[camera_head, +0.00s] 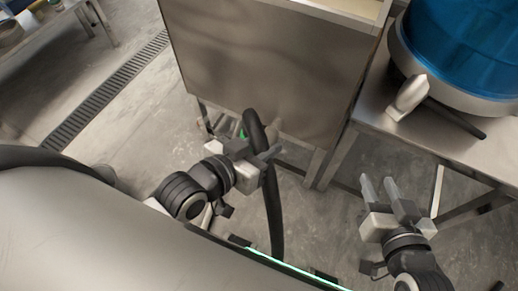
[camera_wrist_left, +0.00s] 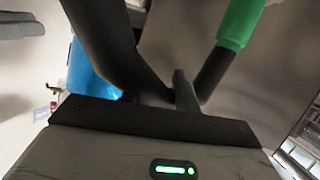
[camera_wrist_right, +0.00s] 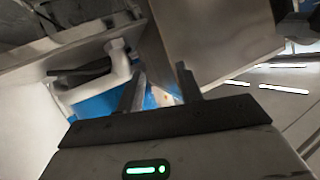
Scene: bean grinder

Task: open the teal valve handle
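A green sleeve (camera_wrist_left: 240,22) on a dark rod shows at the top of the left wrist view, in front of a metal panel. In the head view only a small green patch (camera_head: 242,133) shows, just beyond my left gripper (camera_head: 256,150). My left gripper appears open; one finger is clear in its wrist view, and a thick black tube (camera_wrist_left: 112,48) covers the place of the other. The rod's lower end is close to that finger; I cannot tell whether they touch. My right gripper (camera_head: 380,188) is open and empty, low beside the metal table.
The black tube (camera_head: 272,205) curves upright beside my left gripper in the head view. A large metal box (camera_head: 270,65) stands behind it. A blue drum (camera_head: 465,45) with a pale spout (camera_head: 408,97) sits on a metal table (camera_head: 440,140) at right. Open floor lies left.

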